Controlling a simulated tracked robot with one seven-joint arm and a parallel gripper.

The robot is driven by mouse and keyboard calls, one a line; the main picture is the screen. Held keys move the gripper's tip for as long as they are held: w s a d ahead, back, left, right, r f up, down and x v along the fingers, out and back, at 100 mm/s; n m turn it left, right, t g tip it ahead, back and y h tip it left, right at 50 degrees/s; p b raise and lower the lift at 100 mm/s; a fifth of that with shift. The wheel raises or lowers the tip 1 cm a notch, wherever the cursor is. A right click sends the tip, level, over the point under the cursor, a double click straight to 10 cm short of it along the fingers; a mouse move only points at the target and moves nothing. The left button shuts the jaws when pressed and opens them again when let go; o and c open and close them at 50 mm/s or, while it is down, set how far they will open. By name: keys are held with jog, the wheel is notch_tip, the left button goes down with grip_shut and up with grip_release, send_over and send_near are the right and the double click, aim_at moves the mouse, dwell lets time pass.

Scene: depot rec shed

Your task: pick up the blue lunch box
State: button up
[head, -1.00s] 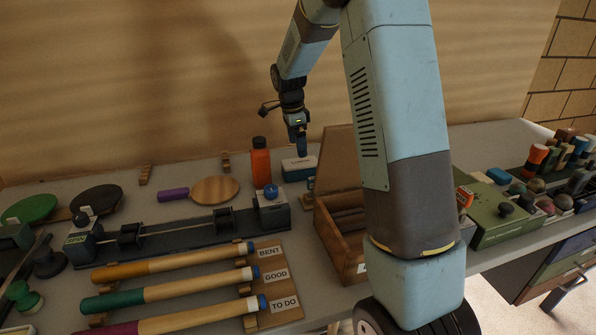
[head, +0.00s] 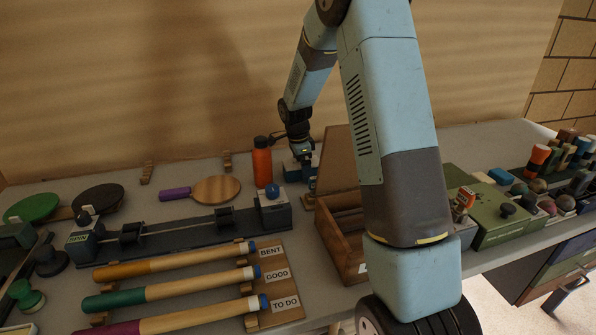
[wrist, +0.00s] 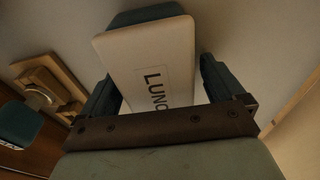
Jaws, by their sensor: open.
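The blue lunch box (head: 289,173) stands at the back of the bench, just right of an orange bottle, and is mostly hidden by my gripper in the head view. In the wrist view its pale lid (wrist: 145,55), with a label reading "LUNC", fills the middle, and a blue-teal part shows at its far end. My gripper (wrist: 156,80) is open, with one dark finger along each long side of the box. I cannot tell whether either finger touches it. In the head view my gripper (head: 303,164) is down at the box.
The orange bottle (head: 262,162) stands close on the left. An open wooden box (head: 340,235) with a raised lid is close on the right. A wooden paddle (head: 216,189) lies farther left. A wooden piece (wrist: 48,85) is left of the lunch box in the wrist view.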

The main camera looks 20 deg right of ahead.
jog(key=shift+c, duration=0.2)
jog(key=c, duration=1.1)
